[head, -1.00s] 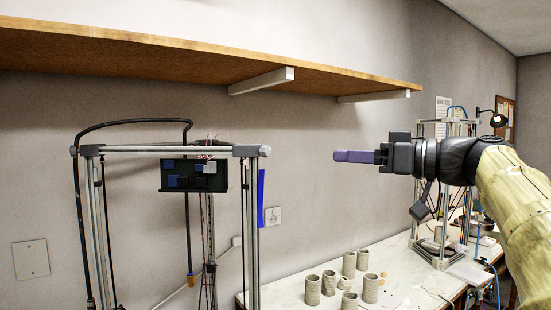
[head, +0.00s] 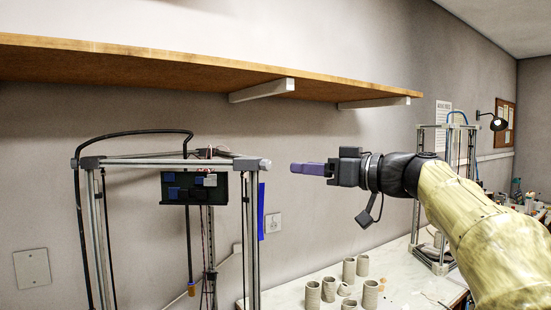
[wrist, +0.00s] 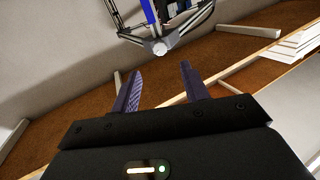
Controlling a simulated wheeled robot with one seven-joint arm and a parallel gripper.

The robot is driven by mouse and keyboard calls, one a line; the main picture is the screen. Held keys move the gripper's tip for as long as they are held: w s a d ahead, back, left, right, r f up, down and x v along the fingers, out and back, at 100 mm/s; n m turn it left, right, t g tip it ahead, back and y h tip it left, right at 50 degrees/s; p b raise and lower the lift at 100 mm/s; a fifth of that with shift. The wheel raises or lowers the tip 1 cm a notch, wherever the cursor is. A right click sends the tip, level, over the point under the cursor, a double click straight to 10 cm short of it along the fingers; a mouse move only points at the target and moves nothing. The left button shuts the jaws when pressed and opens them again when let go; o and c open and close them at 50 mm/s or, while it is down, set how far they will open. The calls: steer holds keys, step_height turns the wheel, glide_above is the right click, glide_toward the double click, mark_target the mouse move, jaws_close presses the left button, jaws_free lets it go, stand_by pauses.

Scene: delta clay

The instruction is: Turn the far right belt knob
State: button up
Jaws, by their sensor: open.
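A pale round knob (head: 265,164) sits at the right top corner of the metal printer frame (head: 150,161); I take it for the belt knob. In the wrist view a pale round knob end (wrist: 160,47) shows just beyond my fingertips, roughly centred between them. My gripper (head: 292,168) has purple fingers pointing left at about the knob's height. A gap shows between the fingertips and the knob in the head view. In the wrist view the gripper (wrist: 160,68) is open with nothing between its fingers.
A wooden shelf (head: 190,68) on white brackets runs along the wall above. Several clay cups (head: 348,270) stand on the pale table (head: 402,262) below. A second frame (head: 433,180) stands at the right behind my arm. A dark box (head: 193,187) hangs inside the near frame.

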mark_target(269, 165)
steer(key=p+x, duration=0.3)
steer(key=x, duration=0.5)
steer(key=shift+w+a, duration=0.2)
steer(key=shift+a, duration=0.1)
jaws_close()
